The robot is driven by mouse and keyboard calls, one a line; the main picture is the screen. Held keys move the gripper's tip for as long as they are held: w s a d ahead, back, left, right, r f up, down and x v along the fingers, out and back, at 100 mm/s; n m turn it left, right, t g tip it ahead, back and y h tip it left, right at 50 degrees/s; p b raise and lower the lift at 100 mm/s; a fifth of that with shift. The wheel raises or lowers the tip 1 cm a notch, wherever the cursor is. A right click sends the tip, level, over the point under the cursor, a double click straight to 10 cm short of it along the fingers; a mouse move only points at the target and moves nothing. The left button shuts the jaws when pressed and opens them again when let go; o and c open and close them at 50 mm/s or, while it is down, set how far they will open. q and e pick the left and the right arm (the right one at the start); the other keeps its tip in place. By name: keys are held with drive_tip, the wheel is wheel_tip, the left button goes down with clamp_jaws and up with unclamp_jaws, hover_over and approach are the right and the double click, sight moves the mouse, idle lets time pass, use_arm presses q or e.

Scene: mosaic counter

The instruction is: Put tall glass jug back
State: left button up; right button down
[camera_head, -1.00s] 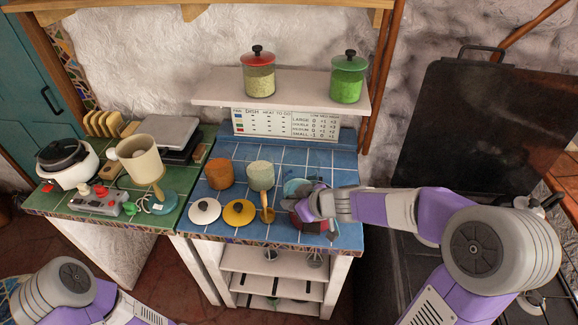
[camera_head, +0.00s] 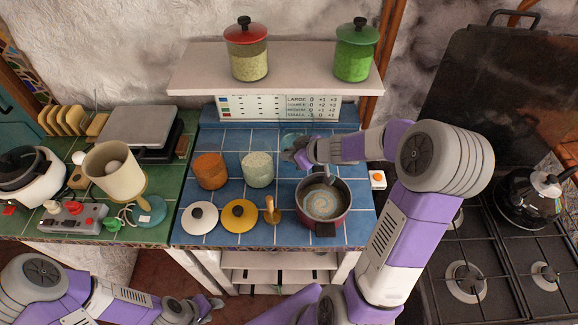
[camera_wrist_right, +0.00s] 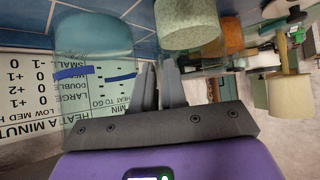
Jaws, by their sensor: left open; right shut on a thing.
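The tall glass jug (camera_wrist_right: 95,65) is clear and teal-tinted with blue marks; it fills the left of the right wrist view. In the head view a little of the jug (camera_head: 291,138) shows at the back of the blue counter, mostly hidden behind my right gripper (camera_head: 300,155). My right gripper's fingers (camera_wrist_right: 164,85) are nearly together beside the jug and shut on it; the exact grip point is not clear. Whether its base touches the counter I cannot tell. My left gripper (camera_head: 210,305) is open and low in front of the counter, away from the jug.
A dark red pot (camera_head: 323,205) with swirled contents stands in front of my right gripper. A white-grained jar (camera_head: 257,170) and orange jar (camera_head: 210,171) stand left, with lids and a honey-coloured scoop (camera_head: 271,210) in front. The shelf (camera_head: 290,72) overhangs behind. The stove (camera_head: 500,250) is right.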

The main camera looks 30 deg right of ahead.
sight(286, 162)
drive_tip(key=shift+w+f+b, duration=0.15)
drive_tip(key=shift+f+b, duration=1.45)
drive_tip(key=shift+f, duration=0.7)
drive_tip(key=shift+r, duration=0.1)
drive_tip(key=c, duration=1.2)
unclamp_jaws()
